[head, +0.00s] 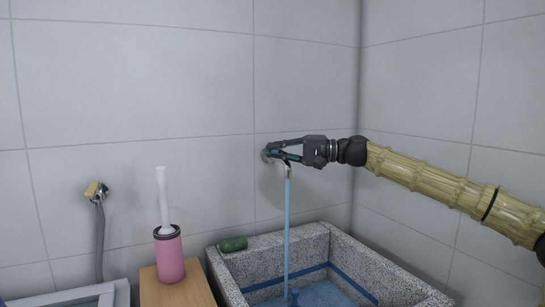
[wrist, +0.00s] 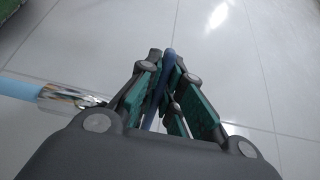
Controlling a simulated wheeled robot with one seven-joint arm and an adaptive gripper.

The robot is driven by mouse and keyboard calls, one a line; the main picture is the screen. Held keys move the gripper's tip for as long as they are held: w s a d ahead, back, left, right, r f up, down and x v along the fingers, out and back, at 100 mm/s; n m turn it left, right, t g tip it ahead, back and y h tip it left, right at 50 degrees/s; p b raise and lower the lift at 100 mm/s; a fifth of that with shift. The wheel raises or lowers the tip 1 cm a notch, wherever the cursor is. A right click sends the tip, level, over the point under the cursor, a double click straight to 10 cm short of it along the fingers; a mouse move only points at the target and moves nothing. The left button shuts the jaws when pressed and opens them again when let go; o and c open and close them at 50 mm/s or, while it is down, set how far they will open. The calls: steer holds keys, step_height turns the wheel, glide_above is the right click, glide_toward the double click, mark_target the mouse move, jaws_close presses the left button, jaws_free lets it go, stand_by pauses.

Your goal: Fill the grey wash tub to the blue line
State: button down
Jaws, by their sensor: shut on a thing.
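The grey speckled wash tub (head: 340,240) stands at the lower right in the head view. A blue line (head: 303,273) runs around its inner walls. Blue water (head: 322,294) lies in the tub, its visible surface below the line. A wall tap (head: 286,168) pours a thin blue stream (head: 287,220) into the tub. My gripper (head: 272,152) is at this tap, shut on its handle. In the wrist view the dark blue tap handle (wrist: 168,65) is between the fingers, and the spout with its stream (wrist: 45,95) shows at left. The tub's near part is out of frame.
A green item (head: 233,244) lies on the tub's back left rim. A pink brush holder (head: 169,258) with a white-handled brush stands on a wooden stand (head: 200,288). A second tap with a yellow handle (head: 94,188) and grey hose is at far left.

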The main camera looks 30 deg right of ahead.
steer(key=shift+s+d+f+n+g+y+p, duration=0.1)
steer(key=shift+d+n+g+y, duration=0.25)
steer(key=shift+g, duration=0.3)
steer(key=shift+s+d+r+n+g+y+p, duration=0.1)
steer(key=shift+s+d+n+g+y+p, duration=0.15)
steer(key=shift+n+g, duration=0.35)
steer(key=shift+d+f+n+g+y, duration=0.1)
steer(key=shift+d+n+g+y, duration=0.1)
steer(key=shift+n+g+y, duration=0.35)
steer(key=shift+g, duration=0.3)
steer(key=c, duration=1.6)
jaws_free()
steer(key=shift+s+d, duration=0.15)
steer(key=shift+d, duration=0.05)
steer(key=shift+o, duration=0.2)
steer(key=shift+a, duration=0.25)
